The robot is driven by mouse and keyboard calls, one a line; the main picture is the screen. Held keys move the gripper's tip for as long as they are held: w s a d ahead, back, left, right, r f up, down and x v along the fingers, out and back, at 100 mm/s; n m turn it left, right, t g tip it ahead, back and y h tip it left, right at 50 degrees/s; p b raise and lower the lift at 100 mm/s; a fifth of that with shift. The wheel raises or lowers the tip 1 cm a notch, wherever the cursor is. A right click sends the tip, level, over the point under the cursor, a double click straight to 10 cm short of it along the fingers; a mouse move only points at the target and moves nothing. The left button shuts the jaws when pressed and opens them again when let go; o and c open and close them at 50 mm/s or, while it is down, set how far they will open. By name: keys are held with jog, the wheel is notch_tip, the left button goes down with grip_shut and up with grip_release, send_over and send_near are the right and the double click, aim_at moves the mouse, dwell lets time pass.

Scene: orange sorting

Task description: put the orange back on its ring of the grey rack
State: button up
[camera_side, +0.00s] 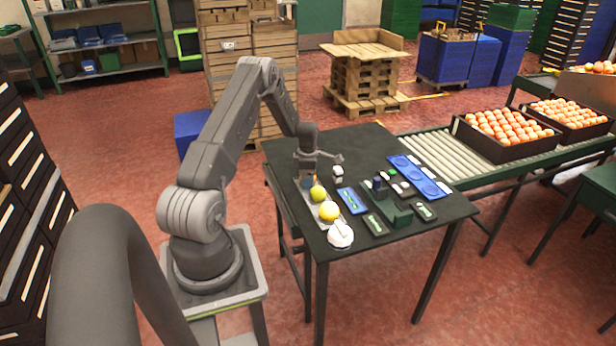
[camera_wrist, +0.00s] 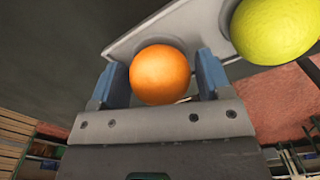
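The orange (camera_wrist: 161,75) sits between the two blue fingers of my gripper (camera_wrist: 163,72) in the wrist view, with a finger close against each side. In the side view my gripper (camera_side: 309,180) is low at the far end of the grey rack (camera_side: 307,203), and the orange is mostly hidden there. The grey rack (camera_wrist: 121,46) shows behind the orange in the wrist view. Whether the orange rests on a ring or hangs just above it cannot be told. Two yellow fruits sit on the rack, the nearer-to-gripper one (camera_side: 318,192) and another (camera_side: 328,211).
A white round object (camera_side: 340,235) stands at the rack's near end. A blue tray (camera_side: 352,200), a green holder (camera_side: 392,208) and a long blue rack (camera_side: 419,176) lie to the right on the dark table (camera_side: 365,147). The table's far part is clear.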

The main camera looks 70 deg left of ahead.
jog(key=shift+o, duration=1)
notch_tip(320, 180, up, 12)
jog(key=w+d+r+m+t+y, duration=0.1)
jog(key=d+r+m, duration=0.6)
jog(key=d+r, duration=0.4)
jog(key=w+d+r+m+t, duration=0.1)
jog(key=d+r+m, duration=0.7)
jog(key=d, duration=0.5)
jog(key=s+d+r+m+t, duration=0.1)
jog(key=s+d+r+m, duration=0.1)
jog(key=s+d+m, duration=0.6)
jog(key=s+d+r+m+t+h, duration=0.1)
jog(key=s+d+m+t, duration=0.1)
jog(key=s+d+m, duration=0.5)
jog(key=d+m, duration=0.1)
jog(key=d, duration=0.3)
jog(key=shift+s+r+t, duration=0.3)
jog(key=shift+s+r, duration=0.05)
jog(key=shift+r, duration=0.05)
